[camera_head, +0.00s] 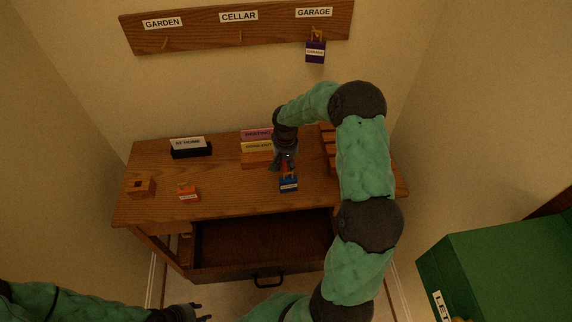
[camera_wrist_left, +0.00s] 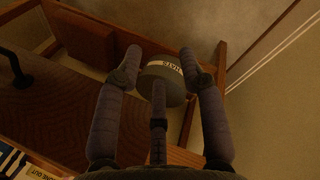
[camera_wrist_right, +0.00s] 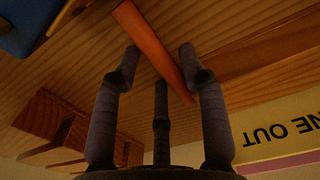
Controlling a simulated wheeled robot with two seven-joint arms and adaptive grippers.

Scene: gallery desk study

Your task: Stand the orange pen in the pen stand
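The orange pen (camera_wrist_right: 152,42) lies slantwise over the desk top in the right wrist view, crossing between the fingers of my right gripper (camera_wrist_right: 159,55). The fingers are spread, with gaps between them and the pen. In the head view my right gripper (camera_head: 284,162) is low over the desk's middle and hides most of the pen. A small wooden block with a dark hole, seemingly the pen stand (camera_head: 140,187), is at the desk's left end. My left gripper (camera_head: 199,312) is low in front of the desk, its fingers spread and empty in the left wrist view (camera_wrist_left: 158,65).
A blue padlock (camera_head: 289,185) stands just in front of the right gripper; an orange one (camera_head: 188,193) is farther left. Letter signs (camera_head: 257,147), a black sign holder (camera_head: 190,151) and a slotted wooden rack (camera_head: 327,147) stand behind. The drawer (camera_head: 260,240) is open. A round tin (camera_wrist_left: 163,78) shows beyond the left fingers.

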